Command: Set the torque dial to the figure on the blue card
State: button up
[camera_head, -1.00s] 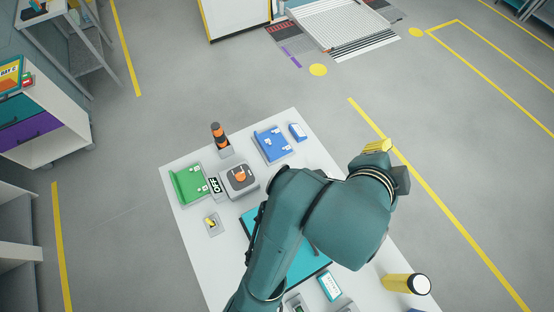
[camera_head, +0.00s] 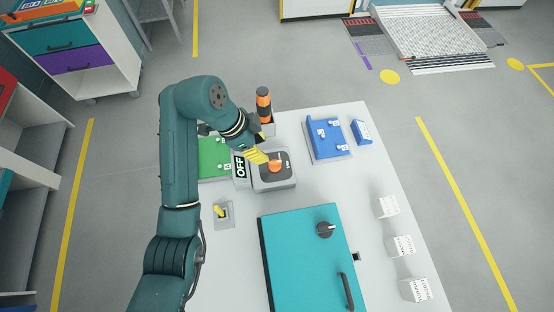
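An orange knob (camera_head: 274,166) sits on a grey box (camera_head: 272,184) on the white table; its markings are too small to read. A black knob (camera_head: 325,230) stands on a teal panel (camera_head: 300,262) nearer me. I cannot tell for certain which is the torque dial. My gripper (camera_head: 264,158) has yellow fingers and points down at the left side of the orange knob, very close to it; contact and finger opening cannot be made out. A blue plate (camera_head: 326,137) and a small blue piece (camera_head: 361,131) lie behind to the right; no figure is legible on either.
An OFF sign (camera_head: 240,167) and a green plate (camera_head: 213,158) lie left of the grey box. An orange-and-black post (camera_head: 263,104) stands behind it. A small yellow switch (camera_head: 221,212) is nearer.

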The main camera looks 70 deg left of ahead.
aim_at(276, 162)
jog(key=b+x, duration=0.2)
jog(key=x, duration=0.9)
jog(key=shift+w+a+b, duration=0.1)
jog(key=shift+b, duration=0.3)
jog(key=shift+o, duration=0.2)
grip_shut()
